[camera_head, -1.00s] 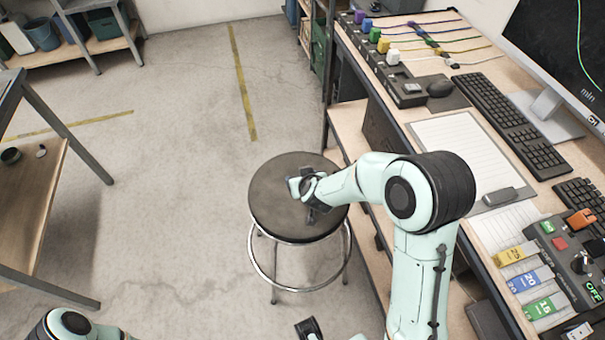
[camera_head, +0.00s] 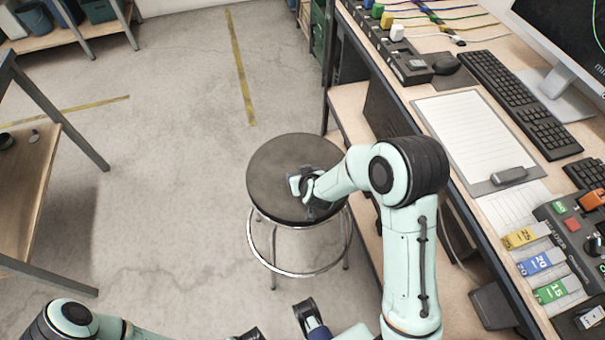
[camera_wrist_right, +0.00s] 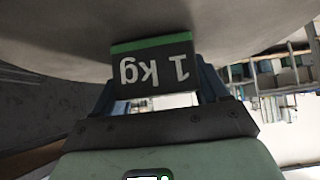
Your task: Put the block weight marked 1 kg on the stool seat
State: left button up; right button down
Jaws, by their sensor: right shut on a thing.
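The 1 kg block weight (camera_wrist_right: 152,68) is dark with a green band along one edge, and its white marking reads upside down in the right wrist view. My right gripper (camera_head: 306,188) is shut on it, with a finger on each side. In the head view this gripper is over the round dark stool seat (camera_head: 268,178), and the block is hard to make out there. The grey seat also fills the top of the wrist view (camera_wrist_right: 60,30). I cannot tell whether the block touches it. My left arm is at the bottom left; its gripper is largely cut off at the bottom edge.
The desk (camera_head: 440,180) on the right holds a clipboard (camera_head: 470,130), a keyboard (camera_head: 515,100) and a control box with coloured tags (camera_head: 540,265). A workbench (camera_head: 40,190) stands on the left. The floor between is clear.

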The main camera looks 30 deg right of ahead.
jog(key=shift+r, duration=0.1)
grip_release()
jog(key=shift+f, duration=0.2)
jog(key=shift+r, duration=0.1)
jog(key=shift+s+r, duration=0.15)
jog(key=shift+r, duration=0.1)
jog(key=p+v, duration=0.3)
jog(key=v, duration=0.8)
jog(key=shift+s+a+r, duration=0.15)
jog(key=shift+s, duration=0.1)
